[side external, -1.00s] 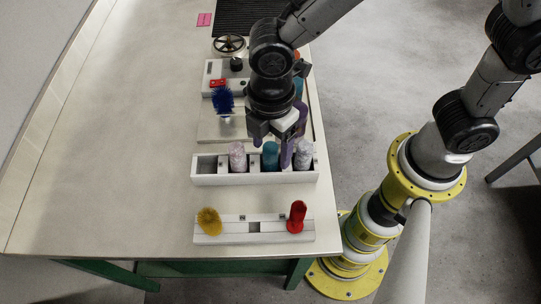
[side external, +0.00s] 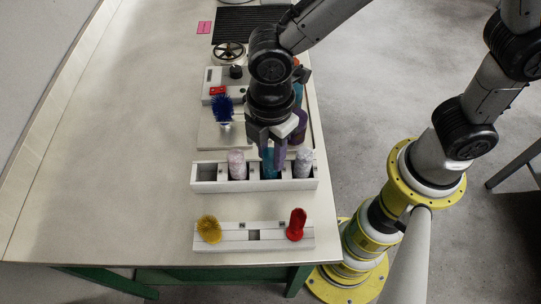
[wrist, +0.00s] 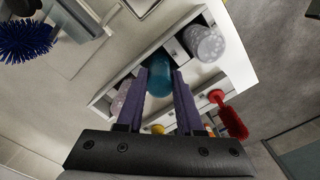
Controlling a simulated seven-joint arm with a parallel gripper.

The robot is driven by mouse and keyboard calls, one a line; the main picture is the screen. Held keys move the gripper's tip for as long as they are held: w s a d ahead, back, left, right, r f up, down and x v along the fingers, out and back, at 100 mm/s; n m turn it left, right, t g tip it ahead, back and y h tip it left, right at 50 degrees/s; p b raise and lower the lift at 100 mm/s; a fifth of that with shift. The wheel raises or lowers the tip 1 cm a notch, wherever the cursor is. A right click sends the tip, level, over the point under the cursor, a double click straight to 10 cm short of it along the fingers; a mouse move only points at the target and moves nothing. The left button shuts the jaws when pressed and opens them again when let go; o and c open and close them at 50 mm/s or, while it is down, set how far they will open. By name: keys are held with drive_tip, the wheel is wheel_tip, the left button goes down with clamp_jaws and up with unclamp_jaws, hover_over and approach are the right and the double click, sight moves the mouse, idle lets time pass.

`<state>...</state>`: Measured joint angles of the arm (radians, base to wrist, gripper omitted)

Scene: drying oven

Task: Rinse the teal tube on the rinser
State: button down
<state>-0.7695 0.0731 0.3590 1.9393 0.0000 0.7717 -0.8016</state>
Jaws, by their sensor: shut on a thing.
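The teal tube (side external: 267,164) stands in a slot of the long white rack (side external: 206,184), between a pale pinkish tube (side external: 237,164) on the left and a whitish tube (side external: 303,164) on the right. My gripper (side external: 273,158) points down at the rack, and its purple fingers are shut on the teal tube. In the wrist view the teal tube (wrist: 160,79) shows between the fingertips. The tube's lower end is hidden in the rack. I cannot tell which fixture is the rinser.
A front holder (side external: 253,246) carries a yellow brush (side external: 209,228) and a red brush (side external: 296,224). A blue brush (side external: 222,109) stands behind the rack, near a white unit (side external: 214,77) with a red switch. Coloured items behind my gripper are partly hidden. The table's left side is clear.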

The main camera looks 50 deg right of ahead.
wheel_tip(320, 180, up, 8)
drive_tip(key=shift+r, duration=0.6)
drive_tip(key=shift+s+d+r+n, duration=0.15)
drive_tip(key=shift+r+n, duration=0.05)
drive_tip(key=shift+n, duration=0.1)
drive_tip(key=w+a+r+n, duration=0.3)
drive_tip(key=w+r, duration=0.3)
drive_tip(key=w, duration=0.3)
drive_tip(key=w+d+r, duration=0.2)
drive_tip(key=w+d, duration=0.2)
drive_tip(key=w, duration=0.8)
drive_tip(key=w+d+f+m, duration=0.1)
drive_tip(key=w+d+f, duration=0.2)
drive_tip(key=w+d, duration=0.7)
drive_tip(key=w+d+f+m, duration=0.2)
drive_tip(key=w+d+f, duration=0.3)
drive_tip(key=d+f, duration=0.5)
drive_tip(key=shift+w+m, duration=0.2)
drive_tip(key=shift+m, duration=0.1)
